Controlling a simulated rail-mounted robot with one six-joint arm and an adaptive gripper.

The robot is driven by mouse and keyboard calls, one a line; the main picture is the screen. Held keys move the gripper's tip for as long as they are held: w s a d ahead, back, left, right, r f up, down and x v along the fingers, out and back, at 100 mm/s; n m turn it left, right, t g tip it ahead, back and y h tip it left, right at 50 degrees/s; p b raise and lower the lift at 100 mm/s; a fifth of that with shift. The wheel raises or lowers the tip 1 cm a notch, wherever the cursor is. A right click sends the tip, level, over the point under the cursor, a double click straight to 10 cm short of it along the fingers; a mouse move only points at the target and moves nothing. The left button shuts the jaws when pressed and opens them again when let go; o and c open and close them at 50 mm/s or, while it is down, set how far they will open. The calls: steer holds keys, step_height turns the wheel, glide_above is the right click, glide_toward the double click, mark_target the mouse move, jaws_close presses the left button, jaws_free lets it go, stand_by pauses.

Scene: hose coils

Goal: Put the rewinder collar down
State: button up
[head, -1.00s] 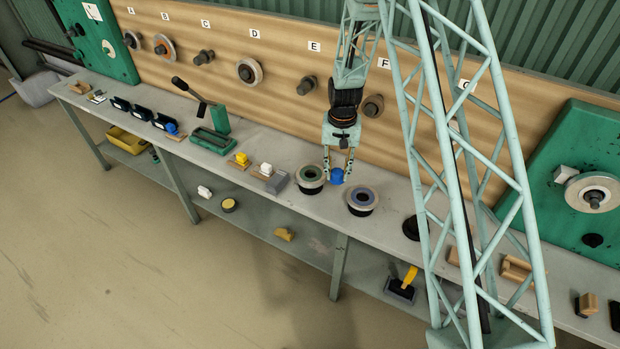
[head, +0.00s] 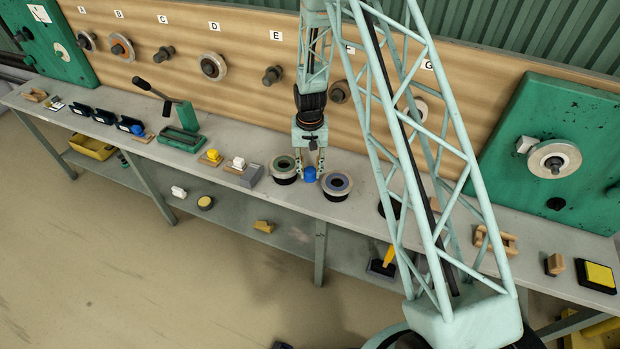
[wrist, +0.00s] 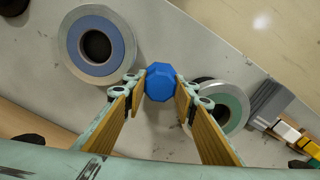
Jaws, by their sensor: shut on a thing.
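The rewinder collar appears to be the blue faceted piece (head: 310,175), also seen end-on in the wrist view (wrist: 160,83). My gripper (wrist: 160,88) is shut on it, one finger on each side. In the head view my gripper (head: 310,168) points down over the bench (head: 240,192). The collar is between a green-faced coil (head: 284,166) on the left and a blue-faced coil (head: 337,183) on the right. It is low at the bench top; I cannot tell whether it touches. Its underside is hidden.
The two coils flank the gripper closely. Left of them are a grey block (head: 252,174) and a white piece (head: 238,163). The pegboard (head: 240,40) with lettered pegs stands behind. A dark round piece (head: 388,208) is to the right, partly behind my lattice column.

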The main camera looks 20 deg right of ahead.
mark_target(310, 184)
steer(key=shift+f+p, duration=0.35)
steer(key=shift+f, duration=1.75)
steer(key=shift+f, duration=0.1)
steer(key=o, duration=0.9)
steer(key=shift+r, duration=0.2)
steer(key=shift+r+b, duration=0.7)
steer(key=shift+r, duration=5.2)
steer(key=shift+r, duration=0.15)
